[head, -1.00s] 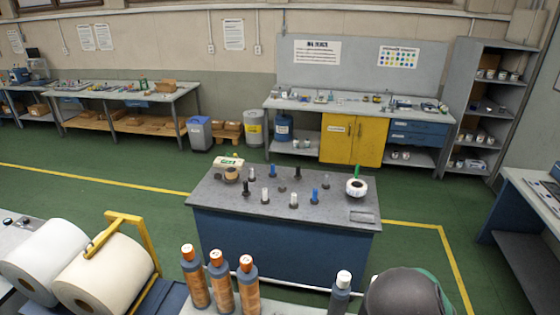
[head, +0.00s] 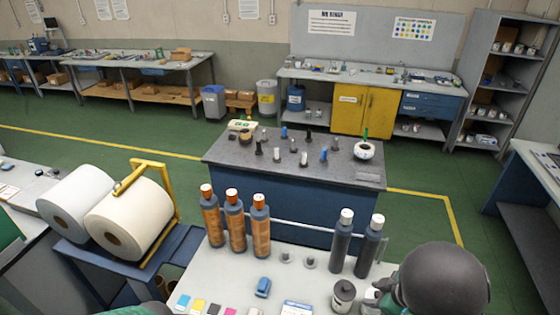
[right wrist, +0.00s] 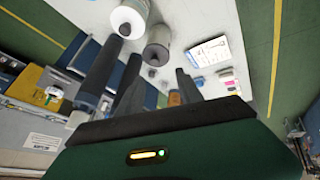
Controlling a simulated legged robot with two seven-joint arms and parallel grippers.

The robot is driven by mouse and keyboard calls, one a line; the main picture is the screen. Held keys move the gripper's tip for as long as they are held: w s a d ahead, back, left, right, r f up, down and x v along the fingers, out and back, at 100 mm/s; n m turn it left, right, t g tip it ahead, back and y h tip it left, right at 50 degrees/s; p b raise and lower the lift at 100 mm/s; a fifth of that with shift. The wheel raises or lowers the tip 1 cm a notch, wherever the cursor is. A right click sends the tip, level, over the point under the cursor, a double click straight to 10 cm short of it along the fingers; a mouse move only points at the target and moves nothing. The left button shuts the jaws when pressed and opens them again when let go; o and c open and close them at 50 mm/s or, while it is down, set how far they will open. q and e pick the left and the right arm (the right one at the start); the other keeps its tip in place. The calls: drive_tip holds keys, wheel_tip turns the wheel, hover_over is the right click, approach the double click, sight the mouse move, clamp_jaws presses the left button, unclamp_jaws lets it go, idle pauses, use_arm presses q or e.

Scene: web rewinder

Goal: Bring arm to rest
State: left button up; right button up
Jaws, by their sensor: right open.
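My right arm's dark grey rounded link (head: 445,280) shows at the lower right of the head view. In the right wrist view, my gripper's dark palm (right wrist: 160,121) spans the lower middle. The jaws are open, and I see nothing held. Dark bottles (right wrist: 97,75) stand close by on the left there. My left gripper is not in view.
Two dark white-capped bottles (head: 356,245) and several orange-capped bottles (head: 235,220) stand on the near table. A blue object (head: 263,287) lies there. Two white rolls (head: 130,225) sit at left. A grey-topped bench (head: 290,160) stands beyond. Green floor (head: 420,170) is free at right.

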drive_tip(key=s+a+f+m+g+h+b, duration=0.1)
drive_tip(key=s+a+f+m+b, duration=0.2)
drive_tip(key=s+m+b, duration=0.2)
drive_tip(key=s+a+f+m+g+h+b, duration=0.1)
drive_tip(key=s+a+f+m+h+b, duration=0.1)
drive_tip(key=s+b, duration=0.6)
wheel_tip(320, 180, down, 2)
drive_tip(key=s+a+m, duration=0.1)
drive_tip(key=s+m, duration=0.1)
drive_tip(key=m, duration=0.1)
drive_tip(key=shift+s+f+m+g, duration=0.15)
drive_tip(key=shift+m+g, duration=0.15)
drive_tip(key=shift+g, duration=0.1)
